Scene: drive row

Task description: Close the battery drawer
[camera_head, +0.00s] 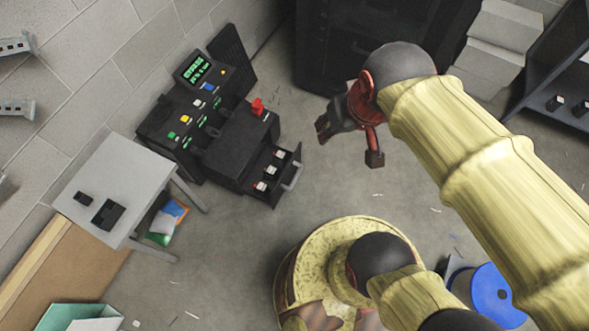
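The battery drawer (263,182) is a black box pulled out of the front of the dark machine (206,115). Several small white-and-red items sit inside it, and a grey bar handle (292,177) is on its right-hand front. My gripper (348,146) is to the right of the drawer and apart from it. Its two dark fingers are spread, with nothing seen between them. My yellow arm reaches in from the lower right. The drawer's inner end is hidden in the machine.
A grey table (120,180) with small black items stands left of the machine. A red knob (258,106) sits on the machine's top. A black cabinet (375,45) is behind. A blue round container (492,293) is at lower right. Floor between drawer and gripper is clear.

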